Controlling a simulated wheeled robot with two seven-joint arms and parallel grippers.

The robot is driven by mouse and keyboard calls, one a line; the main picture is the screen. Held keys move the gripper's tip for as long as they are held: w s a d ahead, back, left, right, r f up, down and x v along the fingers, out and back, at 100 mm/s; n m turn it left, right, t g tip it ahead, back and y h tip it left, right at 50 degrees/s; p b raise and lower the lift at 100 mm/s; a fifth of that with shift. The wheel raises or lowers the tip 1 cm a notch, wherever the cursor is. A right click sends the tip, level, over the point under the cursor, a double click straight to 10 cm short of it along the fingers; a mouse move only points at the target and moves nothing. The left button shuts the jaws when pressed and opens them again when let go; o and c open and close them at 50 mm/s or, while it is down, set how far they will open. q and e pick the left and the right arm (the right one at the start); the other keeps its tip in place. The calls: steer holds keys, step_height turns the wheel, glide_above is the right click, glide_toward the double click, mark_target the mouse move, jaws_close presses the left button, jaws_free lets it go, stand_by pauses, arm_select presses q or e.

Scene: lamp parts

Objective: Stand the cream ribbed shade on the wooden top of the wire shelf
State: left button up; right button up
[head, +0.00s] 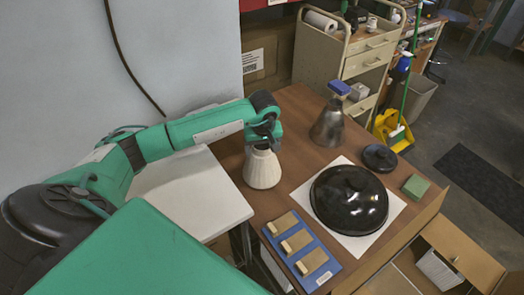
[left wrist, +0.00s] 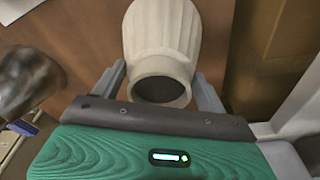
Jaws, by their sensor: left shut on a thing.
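The cream ribbed shade (head: 262,168) hangs neck-up below my left gripper (head: 262,140), over the left part of a brown wooden top (head: 292,148). In the left wrist view the shade (left wrist: 163,40) sits between the two grey fingers of the gripper (left wrist: 160,88), its dark round opening facing the camera. The fingers are shut on its narrow neck. I cannot tell whether the shade's lower rim touches the wood. No wire frame shows clearly, so I cannot tell whether this top is the wire shelf's. My right gripper is not in view.
A black domed lid (head: 349,199) lies on a white sheet. A blue tray (head: 301,251) with wooden blocks, a metallic cone (head: 327,126), a dark round lid (head: 380,157) and a green block (head: 415,187) stand around it. A white table (head: 190,192) adjoins at left.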

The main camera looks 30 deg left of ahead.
arm_select(q)
step_height(320, 180, down, 2)
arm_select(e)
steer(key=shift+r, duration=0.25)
arm_select(q)
steer(key=shift+f, duration=0.1)
steer(key=o, duration=1.5)
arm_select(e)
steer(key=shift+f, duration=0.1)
arm_select(q)
steer(key=r+b, duration=0.1)
steer(key=r, duration=0.6)
steer(key=s+d+r+b, duration=0.1)
steer(key=r, duration=0.3)
steer(key=shift+d+b, duration=0.1)
steer(key=shift+b, duration=0.25)
steer(key=shift+s+r, duration=0.15)
steer(key=shift+r, duration=0.35)
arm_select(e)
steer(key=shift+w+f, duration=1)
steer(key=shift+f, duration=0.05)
